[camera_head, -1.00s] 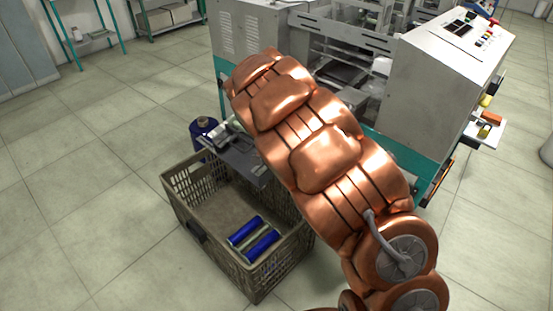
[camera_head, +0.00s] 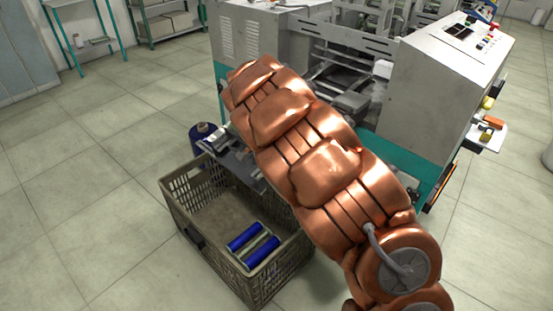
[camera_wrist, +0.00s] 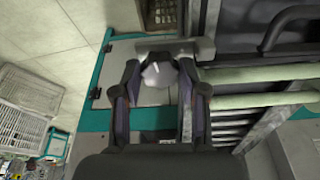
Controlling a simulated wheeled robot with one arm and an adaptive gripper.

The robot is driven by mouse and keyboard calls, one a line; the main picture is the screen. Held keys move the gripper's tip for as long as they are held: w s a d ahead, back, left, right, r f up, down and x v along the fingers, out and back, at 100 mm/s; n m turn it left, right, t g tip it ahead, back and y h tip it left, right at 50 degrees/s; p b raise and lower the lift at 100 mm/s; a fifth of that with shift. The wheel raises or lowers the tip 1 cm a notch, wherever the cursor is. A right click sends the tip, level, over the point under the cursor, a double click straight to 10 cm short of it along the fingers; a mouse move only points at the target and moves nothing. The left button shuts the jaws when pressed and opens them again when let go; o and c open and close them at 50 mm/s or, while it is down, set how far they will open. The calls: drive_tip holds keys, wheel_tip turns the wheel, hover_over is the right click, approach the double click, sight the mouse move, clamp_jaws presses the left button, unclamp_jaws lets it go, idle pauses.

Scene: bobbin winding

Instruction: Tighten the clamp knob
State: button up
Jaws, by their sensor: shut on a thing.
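The clamp knob (camera_wrist: 157,74) shows in the wrist view as a small pale grey knob in front of a grey panel with a teal edge. My gripper (camera_wrist: 158,68) has one finger on each side of the knob and is shut on it. The fingers cover the knob's sides, and its turn angle is hard to tell. In the head view my copper arm hides the knob and my gripper. The grey and teal winding machine (camera_head: 440,90) stands behind the arm.
A grey-brown crate (camera_head: 225,262) with blue bobbins (camera_head: 245,237) stands on the floor beside my arm. A blue spool (camera_head: 202,133) is behind it. Green shelves (camera_head: 155,30) stand at the back left. Tiled floor is clear at the left.

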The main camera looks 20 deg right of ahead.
drive_tip(key=o, duration=1.1)
drive_tip(key=shift+o, duration=0.2)
